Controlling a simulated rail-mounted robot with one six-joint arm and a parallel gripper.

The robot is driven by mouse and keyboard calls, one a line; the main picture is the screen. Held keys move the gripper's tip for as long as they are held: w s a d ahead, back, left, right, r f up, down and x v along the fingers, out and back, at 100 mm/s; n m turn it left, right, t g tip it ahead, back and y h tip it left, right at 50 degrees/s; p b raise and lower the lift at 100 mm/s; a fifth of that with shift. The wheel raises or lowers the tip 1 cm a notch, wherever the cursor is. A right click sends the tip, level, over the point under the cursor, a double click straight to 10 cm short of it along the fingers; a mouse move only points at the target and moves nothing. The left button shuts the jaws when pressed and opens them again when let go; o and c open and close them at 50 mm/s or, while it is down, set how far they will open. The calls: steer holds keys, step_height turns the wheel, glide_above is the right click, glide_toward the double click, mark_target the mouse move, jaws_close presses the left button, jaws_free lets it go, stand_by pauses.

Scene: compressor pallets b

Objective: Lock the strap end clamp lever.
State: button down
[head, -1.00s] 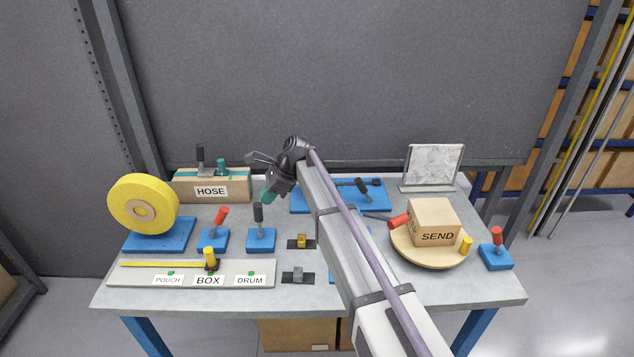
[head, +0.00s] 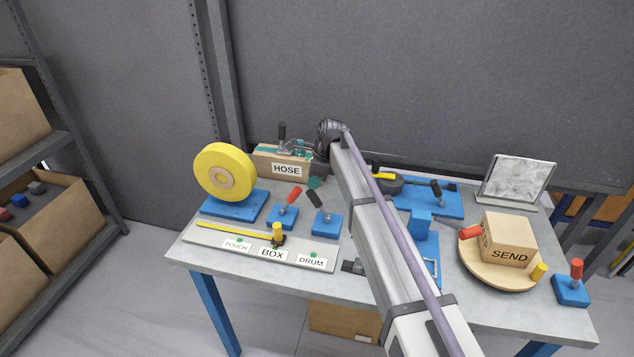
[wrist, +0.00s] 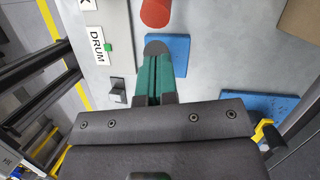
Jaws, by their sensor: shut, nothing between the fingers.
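In the wrist view the fingers (wrist: 154,75) point at a black-handled lever (wrist: 156,47) on a blue base (wrist: 180,50); contact cannot be told. In the head view this black lever (head: 314,199) leans left. A red-handled lever (head: 293,195) stands beside it on its own blue base, next to the yellow strap reel (head: 224,172). No label names the strap end clamp, so I cannot tell which lever it is.
The HOSE box (head: 286,170) with another black handle stands behind. The POUCH, BOX, DRUM slide board (head: 205,239) lies in front. At the right are a blue plate (head: 452,205) with a black lever, the SEND carton (head: 509,240) on a round turntable, and another red lever (head: 576,270).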

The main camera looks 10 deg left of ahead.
stand_by(0.4)
steer(key=p+v, duration=1.2)
steer(key=v, duration=0.1)
steer(key=shift+w, duration=0.15)
steer(key=shift+a, duration=0.1)
